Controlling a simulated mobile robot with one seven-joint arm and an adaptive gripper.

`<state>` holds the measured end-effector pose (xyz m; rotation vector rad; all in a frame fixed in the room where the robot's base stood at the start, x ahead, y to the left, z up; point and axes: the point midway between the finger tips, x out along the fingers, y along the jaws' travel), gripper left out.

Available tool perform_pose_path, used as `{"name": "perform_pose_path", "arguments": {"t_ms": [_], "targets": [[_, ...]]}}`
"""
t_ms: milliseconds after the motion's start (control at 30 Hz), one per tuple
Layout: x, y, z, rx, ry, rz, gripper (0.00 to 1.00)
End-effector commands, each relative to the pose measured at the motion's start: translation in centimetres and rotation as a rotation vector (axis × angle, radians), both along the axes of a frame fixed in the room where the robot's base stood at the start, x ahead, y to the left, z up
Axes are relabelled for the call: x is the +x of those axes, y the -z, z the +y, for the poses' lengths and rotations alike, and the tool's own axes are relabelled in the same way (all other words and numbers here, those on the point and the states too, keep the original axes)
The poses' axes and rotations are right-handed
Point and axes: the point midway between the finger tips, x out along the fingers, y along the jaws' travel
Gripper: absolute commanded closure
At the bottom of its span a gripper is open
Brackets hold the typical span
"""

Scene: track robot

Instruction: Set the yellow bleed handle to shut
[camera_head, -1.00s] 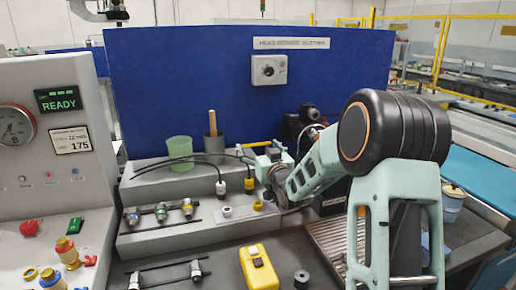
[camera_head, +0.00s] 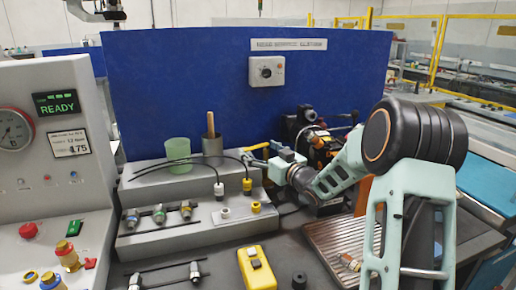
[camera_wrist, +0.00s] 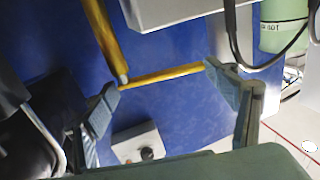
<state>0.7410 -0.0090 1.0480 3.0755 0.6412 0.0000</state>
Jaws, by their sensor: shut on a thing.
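The yellow bleed handle (camera_head: 256,147) shows as a short yellow bar in front of the blue panel, partly covered by my gripper (camera_head: 271,156). In the wrist view the yellow bar (camera_wrist: 160,76) spans the gap between the fingertips of my gripper (camera_wrist: 162,78). The fingers stand apart with the bar's ends at their tips, and my gripper is shut on it. A second yellow bar (camera_wrist: 101,32) meets the handle near the left fingertip. The handle's mounting is hard to make out.
The blue panel (camera_head: 180,80) with a grey dial box (camera_head: 266,71) stands behind. A green cup (camera_head: 178,150) and black cables with plugs (camera_head: 218,190) are to the left. A dark machine with orange parts (camera_head: 318,148) stands close on the right. A yellow box (camera_head: 257,270) lies in front.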

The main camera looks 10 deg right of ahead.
Motion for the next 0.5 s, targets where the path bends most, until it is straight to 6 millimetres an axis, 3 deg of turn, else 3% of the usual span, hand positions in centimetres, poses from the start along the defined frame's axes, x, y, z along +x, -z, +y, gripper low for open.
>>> {"name": "perform_pose_path", "arguments": {"t_ms": [333, 367, 500], "targets": [[0.04, -0.4, 0.05, 0.001, -0.009, -0.007, 0.64], [0.04, -0.4, 0.05, 0.001, -0.009, -0.007, 0.2], [0.02, -0.31, 0.04, 0.001, -0.009, -0.005, 0.04]]}}
